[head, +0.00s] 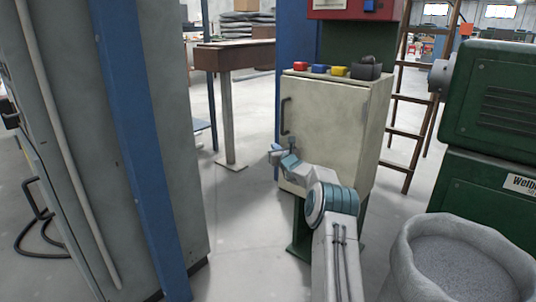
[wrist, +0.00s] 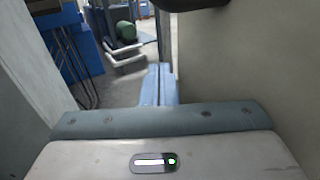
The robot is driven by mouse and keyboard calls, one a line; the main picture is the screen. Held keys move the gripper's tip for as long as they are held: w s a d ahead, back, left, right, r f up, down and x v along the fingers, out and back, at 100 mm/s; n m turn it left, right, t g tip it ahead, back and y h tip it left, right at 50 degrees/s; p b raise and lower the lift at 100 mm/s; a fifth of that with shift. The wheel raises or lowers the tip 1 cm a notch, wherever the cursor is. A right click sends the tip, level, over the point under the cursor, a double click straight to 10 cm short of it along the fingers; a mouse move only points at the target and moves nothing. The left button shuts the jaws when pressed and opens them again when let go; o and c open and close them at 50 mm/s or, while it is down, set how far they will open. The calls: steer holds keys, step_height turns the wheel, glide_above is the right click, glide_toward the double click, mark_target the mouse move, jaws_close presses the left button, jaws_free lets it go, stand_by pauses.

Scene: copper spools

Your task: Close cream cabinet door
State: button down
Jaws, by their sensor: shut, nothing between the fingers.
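The cream cabinet (head: 377,125) stands on a dark green stand in the middle of the head view. Its door (head: 328,127) faces me and looks flush or nearly flush with the front; I cannot tell if a small gap is left. A dark handle (head: 285,117) is on the door's left side. My gripper (head: 274,153) is in front of the door's lower left, below the handle. In the wrist view its fingers (wrist: 158,85) are together and empty, beside a cream surface (wrist: 248,65) on the right. I cannot tell whether they touch it.
Red, blue and yellow items and a dark bin (head: 366,71) sit on the cabinet top. A grey-blue column (head: 140,130) stands close on the left. A granule-filled sack (head: 460,265) and green machine (head: 490,110) are on the right.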

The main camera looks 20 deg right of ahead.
steer(key=s+a+b, duration=0.4)
steer(key=s+a, duration=0.3)
steer(key=a, duration=0.5)
steer(key=s+a+r+n+g+y+p, duration=0.3)
steer(key=s+a+r+n+y+p, duration=0.2)
steer(key=s+a+r+n+p, duration=0.45)
steer(key=s+a+r+n+g+y+p, duration=0.35)
steer(key=s+a+r+n+p, duration=0.25)
steer(key=a+r+n, duration=0.5)
steer(key=s+a+r+n+g+h+p, duration=0.1)
steer(key=s+r+n+g+p, duration=0.3)
steer(key=s+p, duration=0.6)
steer(key=s+a+r+n+g+h+p, duration=0.1)
steer(key=s+r+n+g+p, duration=0.35)
steer(key=s, duration=0.95)
steer(key=s+d+r+n+h+p, duration=0.3)
steer(key=s+d+p, duration=0.1)
steer(key=s, duration=0.3)
steer(key=s+d+r+n+h+p, duration=0.3)
steer(key=s+d+n+p, duration=0.1)
steer(key=s+p, duration=0.2)
steer(key=shift+s+d+r, duration=0.3)
steer(key=shift+s+r, duration=0.05)
steer(key=shift+s, duration=0.3)
